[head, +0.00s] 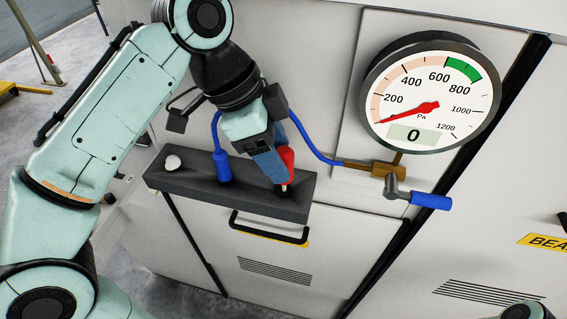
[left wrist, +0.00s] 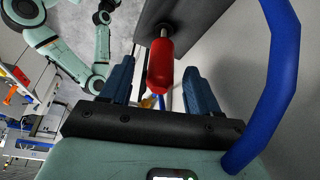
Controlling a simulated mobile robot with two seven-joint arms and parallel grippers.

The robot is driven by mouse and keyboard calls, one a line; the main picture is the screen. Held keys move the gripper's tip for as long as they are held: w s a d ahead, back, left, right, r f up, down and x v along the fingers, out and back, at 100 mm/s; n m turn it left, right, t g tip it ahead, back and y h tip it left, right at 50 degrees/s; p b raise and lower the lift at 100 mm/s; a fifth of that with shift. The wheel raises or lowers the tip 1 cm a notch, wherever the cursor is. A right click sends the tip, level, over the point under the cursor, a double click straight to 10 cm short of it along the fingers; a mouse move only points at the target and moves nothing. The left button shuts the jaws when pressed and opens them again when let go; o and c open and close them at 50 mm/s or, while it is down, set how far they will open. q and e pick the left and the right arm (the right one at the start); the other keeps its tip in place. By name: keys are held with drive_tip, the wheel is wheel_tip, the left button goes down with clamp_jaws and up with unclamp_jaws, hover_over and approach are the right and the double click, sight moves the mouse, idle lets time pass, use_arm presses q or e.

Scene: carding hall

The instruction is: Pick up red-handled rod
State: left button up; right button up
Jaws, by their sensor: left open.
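The red-handled rod stands in a dark grey shelf block, its red handle (head: 288,157) up and a short metal shank below it. In the left wrist view the red handle (left wrist: 161,66) shows between the two blue fingers, with visible space on both sides. My left gripper (head: 272,167) is open at the handle and hides part of it in the head view. It also shows in the left wrist view (left wrist: 160,82). My right gripper is not in view.
The shelf block (head: 230,196) also bears a white knob (head: 173,163) and a blue fitting (head: 222,165) with a blue hose. A round gauge (head: 430,93) reading 0 and a blue-handled valve (head: 430,200) are at right. A black door handle (head: 268,226) is below.

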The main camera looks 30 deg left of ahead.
use_arm(q)
drive_tip(key=b+x, duration=0.1)
drive_tip(key=x, duration=0.3)
drive_tip(key=shift+w+f, duration=0.15)
drive_tip(key=shift+f, duration=0.15)
drive_tip(key=shift+s+d+f, duration=0.15)
drive_tip(key=shift+s+f, duration=0.05)
drive_tip(key=shift+w, duration=0.25)
drive_tip(key=c, duration=1)
drive_tip(key=shift+s, duration=0.1)
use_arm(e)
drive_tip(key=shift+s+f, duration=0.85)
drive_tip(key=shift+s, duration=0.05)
use_arm(q)
drive_tip(key=shift+r, duration=0.1)
